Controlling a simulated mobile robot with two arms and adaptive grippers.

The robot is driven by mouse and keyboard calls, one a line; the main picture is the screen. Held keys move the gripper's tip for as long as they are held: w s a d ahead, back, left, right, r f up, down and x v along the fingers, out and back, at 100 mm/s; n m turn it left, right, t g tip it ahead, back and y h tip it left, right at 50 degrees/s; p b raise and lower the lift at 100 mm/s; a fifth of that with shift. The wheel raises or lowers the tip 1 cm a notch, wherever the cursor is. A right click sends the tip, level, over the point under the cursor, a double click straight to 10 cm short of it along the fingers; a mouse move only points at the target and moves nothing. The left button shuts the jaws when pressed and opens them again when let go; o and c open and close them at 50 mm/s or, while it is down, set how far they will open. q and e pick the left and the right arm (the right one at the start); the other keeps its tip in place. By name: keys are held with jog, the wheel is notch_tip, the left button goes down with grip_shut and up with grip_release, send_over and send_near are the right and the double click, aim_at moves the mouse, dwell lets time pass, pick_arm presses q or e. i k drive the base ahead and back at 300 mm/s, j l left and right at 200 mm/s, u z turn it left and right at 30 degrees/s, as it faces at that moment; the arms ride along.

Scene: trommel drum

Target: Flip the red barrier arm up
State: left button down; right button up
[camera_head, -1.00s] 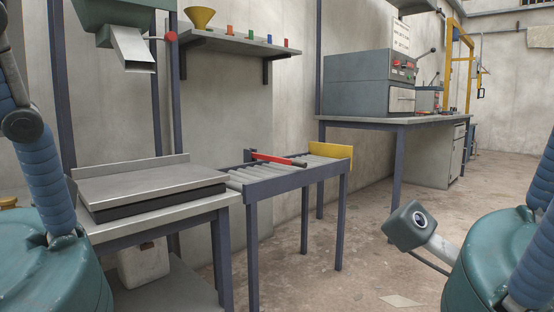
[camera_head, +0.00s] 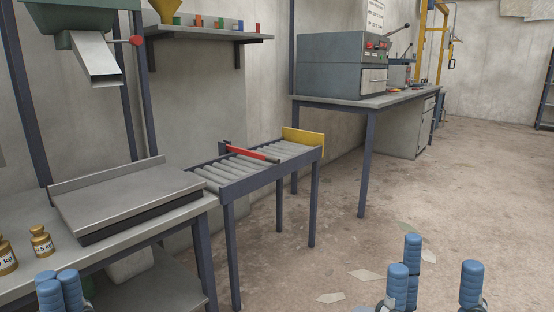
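The red barrier arm (camera_head: 246,152) lies low across the rollers of the small roller conveyor (camera_head: 228,188). Its pivot end is at the far side rail and its dark grey end points toward the near right. My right gripper (camera_head: 436,284) is at the bottom right, with blue fingers standing up and spread apart, empty. My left gripper (camera_head: 59,290) is at the bottom left. Only some of its blue fingers show, close together, so its opening is unclear. Both grippers are well apart from the barrier arm.
A bench (camera_head: 165,226) with a flat scale plate (camera_head: 125,202) and brass weights (camera_head: 41,241) stands left of the conveyor. A yellow end plate (camera_head: 303,141) closes the conveyor's far end. A workbench (camera_head: 366,102) with a grey machine stands behind. The floor at right is clear except flat scraps.

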aim_at(233, 148)
jog(key=i+l+u, duration=0.1)
jog(key=i+l, duration=0.2)
jog(key=i+l+u, duration=0.15)
jog(key=i+l, duration=0.15)
jog(key=l, duration=0.15)
jog(key=i+l+u, duration=0.1)
jog(key=i+l, duration=0.15)
jog(key=l, duration=0.15)
jog(key=i+l+u, duration=0.15)
jog(key=l, duration=0.3)
jog(key=i+l+u, duration=0.1)
jog(key=i+l, duration=0.25)
jog(key=i+l+u, duration=0.1)
jog(key=l, duration=0.5)
jog(key=i+l+u, duration=0.15)
jog(key=l, duration=0.35)
jog(key=i+l+u, duration=0.1)
jog(key=i+l, duration=0.2)
jog(key=l, duration=0.25)
